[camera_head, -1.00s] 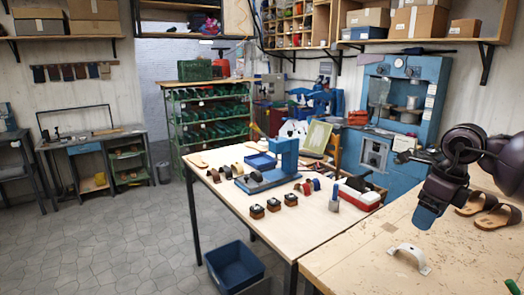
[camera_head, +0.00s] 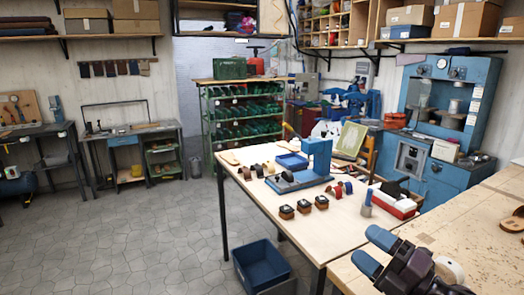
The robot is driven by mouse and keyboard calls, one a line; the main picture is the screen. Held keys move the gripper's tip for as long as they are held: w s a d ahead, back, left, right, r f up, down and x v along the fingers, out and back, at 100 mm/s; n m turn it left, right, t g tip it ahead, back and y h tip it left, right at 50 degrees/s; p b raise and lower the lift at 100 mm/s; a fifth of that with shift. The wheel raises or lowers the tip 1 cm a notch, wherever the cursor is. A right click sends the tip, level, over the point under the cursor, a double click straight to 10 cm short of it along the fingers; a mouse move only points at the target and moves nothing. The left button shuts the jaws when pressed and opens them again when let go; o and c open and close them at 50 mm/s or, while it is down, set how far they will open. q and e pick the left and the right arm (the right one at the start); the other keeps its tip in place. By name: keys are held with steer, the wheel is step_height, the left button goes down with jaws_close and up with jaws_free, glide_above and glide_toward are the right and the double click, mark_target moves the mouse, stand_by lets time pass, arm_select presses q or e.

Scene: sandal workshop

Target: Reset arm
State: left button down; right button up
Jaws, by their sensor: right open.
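My right gripper (camera_head: 375,251) is at the lower right, over the near wooden bench. Its two blue fingertips are apart and nothing shows between them. A white curved handle-like piece (camera_head: 451,268) on the bench is partly hidden behind the gripper. My left gripper is not in view.
A blue press (camera_head: 316,160), a blue tray (camera_head: 291,162), several small dark-topped blocks (camera_head: 303,206) and a red-and-white box (camera_head: 396,203) stand on the middle table (camera_head: 262,209). The floor at left is clear.

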steer(key=s+d+f+m+g+h, duration=0.1)
steer(key=s+d+f+m+h, duration=0.35)
steer(key=f+m+h, duration=0.5)
steer(key=s+d+f+m+h, duration=0.4)
steer(key=m+h, duration=0.3)
steer(key=m, duration=0.5)
steer(key=s+a+f+m+g+y, duration=0.1)
steer(key=s+f+m+g, duration=0.2)
steer(key=s+f+g, duration=0.35)
steer(key=s+f+m+g+y, duration=0.1)
steer(key=s+f+m+g, duration=0.25)
steer(key=s, duration=0.65)
steer(key=w+f+t+b, duration=0.2)
steer(key=f+b, duration=0.1)
steer(key=f, duration=0.4)
steer(key=w+f+n+t+b, duration=0.1)
steer(key=w+f+t+b, duration=0.1)
steer(key=f, duration=0.5)
steer(key=w+f+t+b, duration=0.2)
steer(key=f+t+b, duration=0.1)
steer(key=f+b, duration=0.2)
step_height(320, 180, down, 3)
steer(key=shift+r+n, duration=0.1)
steer(key=shift+n, duration=0.3)
